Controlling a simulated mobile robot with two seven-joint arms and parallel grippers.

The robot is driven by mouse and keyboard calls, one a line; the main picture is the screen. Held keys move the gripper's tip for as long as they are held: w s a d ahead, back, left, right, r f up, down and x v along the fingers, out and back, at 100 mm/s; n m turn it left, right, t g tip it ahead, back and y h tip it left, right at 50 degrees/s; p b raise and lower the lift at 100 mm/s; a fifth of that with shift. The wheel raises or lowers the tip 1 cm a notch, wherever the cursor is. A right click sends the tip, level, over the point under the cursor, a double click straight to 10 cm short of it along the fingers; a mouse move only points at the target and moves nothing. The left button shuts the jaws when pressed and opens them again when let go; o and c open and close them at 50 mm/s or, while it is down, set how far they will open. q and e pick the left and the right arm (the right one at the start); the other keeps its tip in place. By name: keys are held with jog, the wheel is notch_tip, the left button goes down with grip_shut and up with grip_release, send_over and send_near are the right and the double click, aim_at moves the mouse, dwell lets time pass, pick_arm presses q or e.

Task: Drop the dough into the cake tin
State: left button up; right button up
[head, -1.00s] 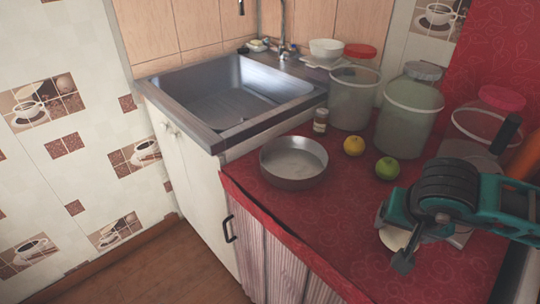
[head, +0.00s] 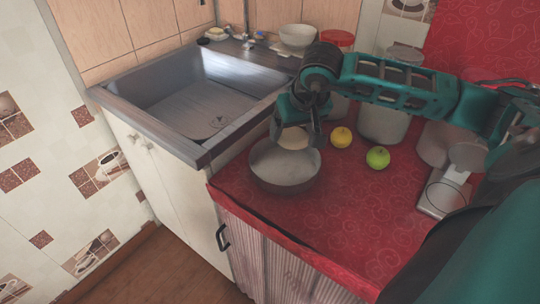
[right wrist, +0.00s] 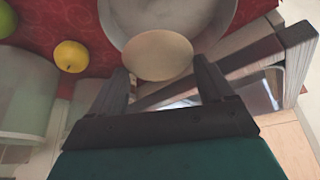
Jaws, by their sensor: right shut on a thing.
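The dough (head: 293,139) is a pale, round, smooth lump. My right gripper (head: 296,132) is shut on it and holds it over the far part of the cake tin. The right wrist view shows the dough (right wrist: 158,55) between the two fingers, with the tin (right wrist: 215,15) behind it. The cake tin (head: 285,182) is a round grey metal pan on the red oilcloth near the counter's left edge, and the part of its inside that shows is empty. The gripper and dough hide part of its far rim. My left gripper is not in view.
A yellow fruit (head: 341,137) and a green fruit (head: 378,157) lie right of the tin. Tall containers (head: 382,122) stand behind them. A kitchen scale (head: 440,196) is at the right. The sink (head: 190,100) is at the left. The red oilcloth (head: 340,220) in front is clear.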

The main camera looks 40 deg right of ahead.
aim_at(291, 167)
jog(key=shift+f+b, duration=0.35)
jog(key=shift+f, duration=0.2)
notch_tip(291, 167, down, 4)
jog(key=shift+b, duration=1.2)
jog(key=shift+f, duration=0.4)
jog(key=o, duration=1.1)
jog(key=shift+c, duration=0.2)
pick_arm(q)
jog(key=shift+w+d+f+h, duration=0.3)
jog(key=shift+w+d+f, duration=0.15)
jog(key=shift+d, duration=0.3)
pick_arm(e)
jog(key=shift+o, duration=0.3)
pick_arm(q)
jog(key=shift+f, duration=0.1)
